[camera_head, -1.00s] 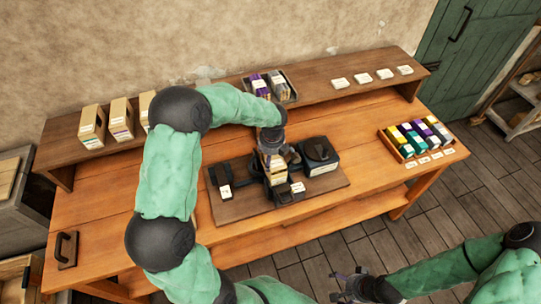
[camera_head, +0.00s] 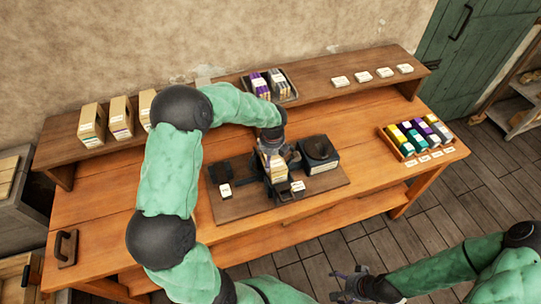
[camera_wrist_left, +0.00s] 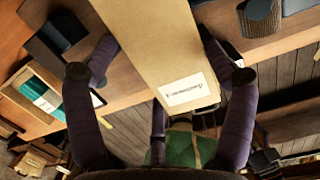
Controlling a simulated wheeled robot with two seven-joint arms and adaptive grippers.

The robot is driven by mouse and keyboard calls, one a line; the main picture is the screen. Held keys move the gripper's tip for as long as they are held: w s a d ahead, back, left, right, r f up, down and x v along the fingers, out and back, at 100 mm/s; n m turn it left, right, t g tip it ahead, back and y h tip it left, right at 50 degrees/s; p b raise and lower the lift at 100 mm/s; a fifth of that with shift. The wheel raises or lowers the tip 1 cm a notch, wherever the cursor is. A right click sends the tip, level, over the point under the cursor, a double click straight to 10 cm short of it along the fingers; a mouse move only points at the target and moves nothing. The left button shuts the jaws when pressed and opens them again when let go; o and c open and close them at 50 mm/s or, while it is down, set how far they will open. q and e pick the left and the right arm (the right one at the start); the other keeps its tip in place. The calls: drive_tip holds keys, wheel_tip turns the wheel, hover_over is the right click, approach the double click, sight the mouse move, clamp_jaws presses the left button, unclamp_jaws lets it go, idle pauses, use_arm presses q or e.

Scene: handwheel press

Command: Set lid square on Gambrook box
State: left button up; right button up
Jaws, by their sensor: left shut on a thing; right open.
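My left gripper (camera_head: 276,150) is shut on a tan cardboard piece (camera_head: 273,168), held upright over the black fixture in the middle of the bench. In the left wrist view the tan piece (camera_wrist_left: 150,40) runs between both fingers, with a printed white label (camera_wrist_left: 188,91) that I cannot read surely. I cannot tell whether it is the lid, the box or both together, nor whether it touches the fixture; the gripper hides part of it. My right gripper (camera_head: 352,284) is open and empty, in front of the bench and apart from it.
The fixture's dark wooden board (camera_head: 240,208) carries a black block with a round top (camera_head: 319,152) at right and a black pad (camera_head: 226,172) at left. Tan boxes (camera_head: 121,118) and a tray of packs (camera_head: 270,86) stand on the back shelf. A rack of coloured packs (camera_head: 418,138) sits at right.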

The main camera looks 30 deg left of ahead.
use_arm(q)
drive_tip(key=shift+f, duration=0.2)
drive_tip(key=o, duration=1.1)
drive_tip(key=shift+c, duration=0.2)
drive_tip(key=shift+r, duration=0.1)
wheel_tip(320, 180, up, 12)
drive_tip(key=s+d, duration=0.1)
drive_tip(key=shift+d, duration=0.15)
drive_tip(key=shift+r+p, duration=0.35)
drive_tip(key=shift+p, duration=0.25)
